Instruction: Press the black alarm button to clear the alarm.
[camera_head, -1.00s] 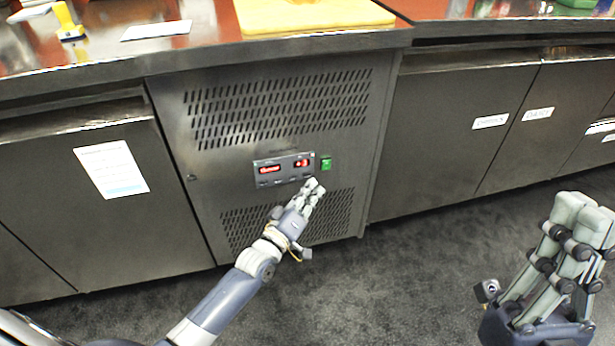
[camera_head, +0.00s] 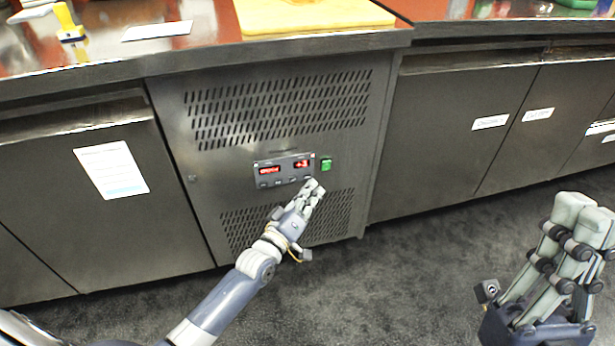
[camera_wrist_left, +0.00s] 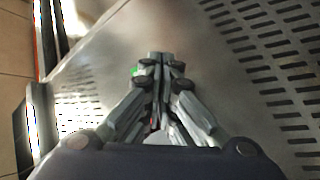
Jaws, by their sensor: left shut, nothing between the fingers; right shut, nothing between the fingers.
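The control panel (camera_head: 284,170) is a small dark plate with red lit digits and a row of small buttons along its lower edge. It sits on the vented steel front of the counter. My left gripper (camera_head: 315,187) is shut and empty, with its fingertips at the panel's lower right edge. I cannot tell whether they touch it. The fingers hide that corner, and I cannot make out which button is the black alarm button. In the left wrist view the shut fingers (camera_wrist_left: 157,62) point at the steel front and cover most of the panel. My right gripper (camera_head: 585,205) is shut and empty, above the floor at right.
A green switch (camera_head: 326,164) is just right of the panel; vent slots lie above and below. A yellow board (camera_head: 315,14) lies on the counter top. A paper sheet (camera_head: 111,170) is on the left door. The grey floor (camera_head: 400,270) in front is clear.

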